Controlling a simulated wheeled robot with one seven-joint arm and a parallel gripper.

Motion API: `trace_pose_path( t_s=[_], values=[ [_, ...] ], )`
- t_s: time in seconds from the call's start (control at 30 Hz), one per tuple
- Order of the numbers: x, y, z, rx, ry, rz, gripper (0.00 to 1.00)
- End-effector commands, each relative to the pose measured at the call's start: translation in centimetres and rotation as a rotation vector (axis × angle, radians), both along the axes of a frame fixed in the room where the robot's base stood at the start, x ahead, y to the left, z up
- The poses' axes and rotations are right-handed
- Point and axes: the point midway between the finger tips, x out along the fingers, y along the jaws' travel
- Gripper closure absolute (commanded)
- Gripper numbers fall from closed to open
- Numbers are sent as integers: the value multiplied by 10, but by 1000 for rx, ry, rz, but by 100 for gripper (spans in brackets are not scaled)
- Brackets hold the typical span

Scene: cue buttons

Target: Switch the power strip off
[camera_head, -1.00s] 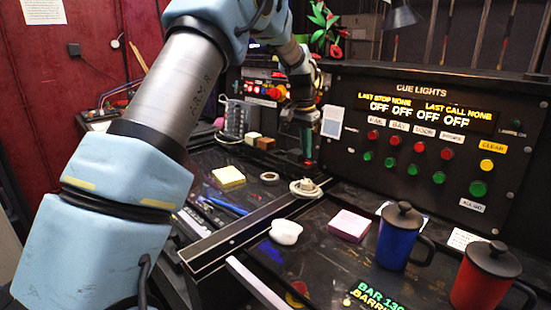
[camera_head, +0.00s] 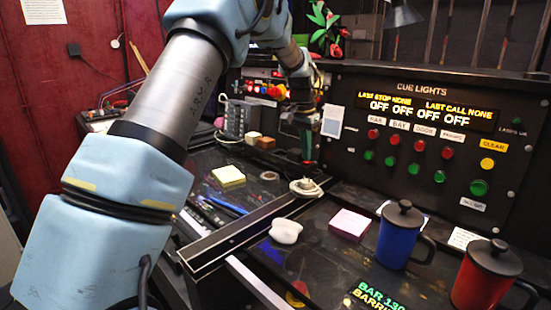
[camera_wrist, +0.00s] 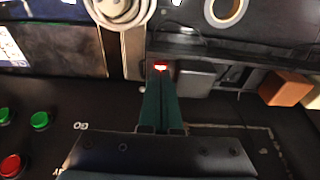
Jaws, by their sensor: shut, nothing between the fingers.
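My gripper (camera_head: 307,155) points down at the back of the desk, left of the cue lights panel. In the wrist view its green fingers (camera_wrist: 160,80) are together and empty. The power strip's switch (camera_wrist: 160,67) glows red right at the fingertips. I cannot tell whether they touch it. The dark strip body seems to run to the right of the switch, with a grey block (camera_wrist: 195,78) on it. In the head view the strip is mostly hidden behind the gripper.
A brown block (camera_head: 266,143) stands left of the gripper. The cue lights panel (camera_head: 345,155) rises close on the right. Mugs (camera_head: 398,240) stand at front right.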

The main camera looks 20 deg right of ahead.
Motion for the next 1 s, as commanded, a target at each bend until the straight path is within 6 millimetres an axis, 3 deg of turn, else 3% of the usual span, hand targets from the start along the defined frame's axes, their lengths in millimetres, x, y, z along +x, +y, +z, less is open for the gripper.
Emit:
trace_pose_path(
  t_s=[0.63, 1.0],
  values=[
    [0, 0, -9, 0, 0, 0, 100],
    [0, 0, 11, -1, 0, 0, 100]
  ],
)
